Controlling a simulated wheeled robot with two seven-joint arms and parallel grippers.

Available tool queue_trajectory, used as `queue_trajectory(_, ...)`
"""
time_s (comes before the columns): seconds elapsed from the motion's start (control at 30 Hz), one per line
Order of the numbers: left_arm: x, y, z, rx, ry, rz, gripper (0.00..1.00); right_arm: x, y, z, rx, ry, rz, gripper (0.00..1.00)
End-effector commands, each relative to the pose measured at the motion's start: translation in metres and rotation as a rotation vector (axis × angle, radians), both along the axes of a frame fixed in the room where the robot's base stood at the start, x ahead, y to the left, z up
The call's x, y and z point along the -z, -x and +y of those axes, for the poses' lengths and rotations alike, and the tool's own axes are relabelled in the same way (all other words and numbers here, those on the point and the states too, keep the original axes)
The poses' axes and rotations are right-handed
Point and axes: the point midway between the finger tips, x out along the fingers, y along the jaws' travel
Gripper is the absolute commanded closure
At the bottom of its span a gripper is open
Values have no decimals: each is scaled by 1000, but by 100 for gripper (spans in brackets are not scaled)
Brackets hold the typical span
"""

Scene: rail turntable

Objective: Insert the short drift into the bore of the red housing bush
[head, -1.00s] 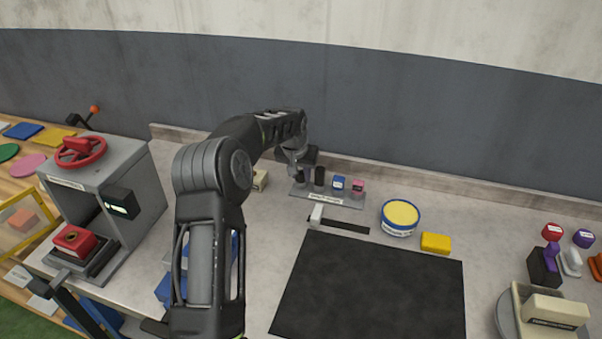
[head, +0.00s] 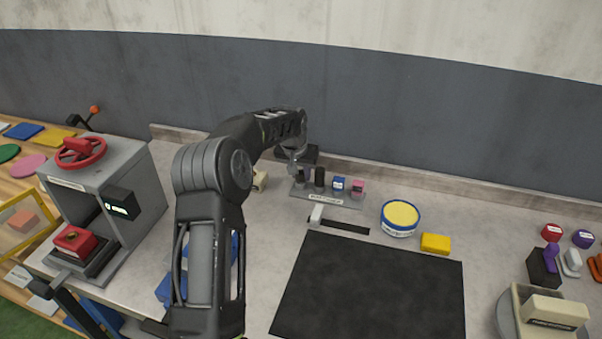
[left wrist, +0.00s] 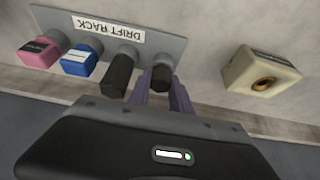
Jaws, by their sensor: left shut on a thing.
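The drift rack (head: 335,200) stands near the back wall and holds a row of drifts. My left gripper (head: 300,180) is at the rack's left end in the head view. In the left wrist view its fingers (left wrist: 162,92) are shut on the dark-topped end drift (left wrist: 161,76). This drift still appears to be at the rack, and its lower part is hidden. I cannot tell its length. A black drift (left wrist: 119,75), a blue one (left wrist: 82,57) and a pink one (left wrist: 41,52) stand beside it. The red housing bush (head: 75,240) sits in the grey press at the left.
A beige block with a brass bore (left wrist: 264,72) lies beside the rack. The grey press (head: 130,180) has a red handwheel. A yellow-topped tin (head: 400,215), a yellow block (head: 436,242) and a black mat (head: 370,290) are to the right of the arm.

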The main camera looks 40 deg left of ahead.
Motion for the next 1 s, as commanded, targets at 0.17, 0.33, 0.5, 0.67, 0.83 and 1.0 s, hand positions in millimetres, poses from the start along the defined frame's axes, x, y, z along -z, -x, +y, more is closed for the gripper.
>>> queue_trajectory(0.17,-5,0,0,0,0,-1,100,-3,0,0,0,0,0,64)
queue_trajectory(0.33,-8,0,0,0,0,-1,100,-4,0,0,0,0,0,64)
queue_trajectory(0.5,-8,0,0,0,0,-1,100,-4,0,0,0,0,0,64)
queue_trajectory(0.67,-8,0,0,0,0,-1,100,-4,0,0,0,0,0,64)
queue_trajectory(0.83,-11,0,0,0,0,-1,100,-5,0,0,0,0,0,64)
queue_trajectory(1.0,-18,0,0,0,0,-1,100,-10,0,0,0,0,0,64)
